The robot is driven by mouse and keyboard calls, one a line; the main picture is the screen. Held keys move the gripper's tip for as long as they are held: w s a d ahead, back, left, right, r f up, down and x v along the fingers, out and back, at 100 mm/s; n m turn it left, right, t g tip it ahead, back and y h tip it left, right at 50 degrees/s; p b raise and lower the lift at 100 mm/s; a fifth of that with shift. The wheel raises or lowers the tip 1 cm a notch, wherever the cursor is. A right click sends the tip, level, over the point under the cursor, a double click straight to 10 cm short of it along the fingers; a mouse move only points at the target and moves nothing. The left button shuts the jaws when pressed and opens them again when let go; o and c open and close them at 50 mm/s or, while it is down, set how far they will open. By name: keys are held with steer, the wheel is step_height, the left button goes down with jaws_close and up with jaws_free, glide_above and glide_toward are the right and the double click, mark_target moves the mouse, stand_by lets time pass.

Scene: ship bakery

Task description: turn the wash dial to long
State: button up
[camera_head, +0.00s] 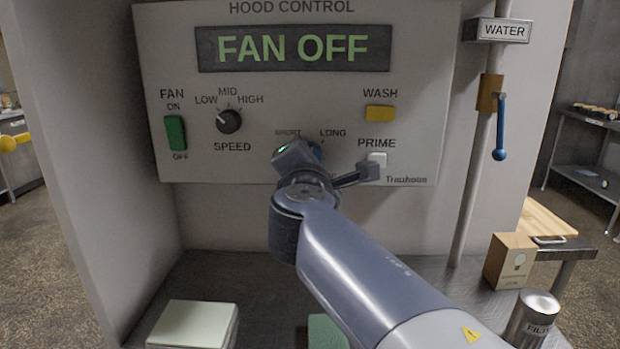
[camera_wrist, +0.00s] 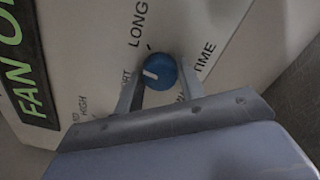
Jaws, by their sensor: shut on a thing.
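The wash dial (camera_wrist: 162,75) is a round blue knob with a white pointer line. In the wrist view, one finger of my gripper (camera_wrist: 158,82) is on each side of it, closed on its rim. The pointer faces the left of the wrist view, roughly between the LONG label (camera_wrist: 138,23) and the partly covered SHORT label. In the head view, my gripper (camera_head: 312,160) is at the lower middle of the panel. It hides most of the dial, leaving a sliver of blue (camera_head: 316,149) in view below LONG (camera_head: 333,133).
The hood control panel (camera_head: 420,60) reads FAN OFF. It carries a green fan switch (camera_head: 175,133), a black speed knob (camera_head: 229,121), a yellow wash button (camera_head: 380,113) and a white prime button (camera_head: 377,158) close to my gripper. A blue-handled water valve (camera_head: 501,125) is at right.

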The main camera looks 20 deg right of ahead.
steer(key=shift+f+m+b, duration=0.1)
steer(key=shift+m+b, duration=3.1)
steer(key=shift+m, duration=0.3)
steer(key=o, duration=1)
steer(key=shift+s, duration=0.1)
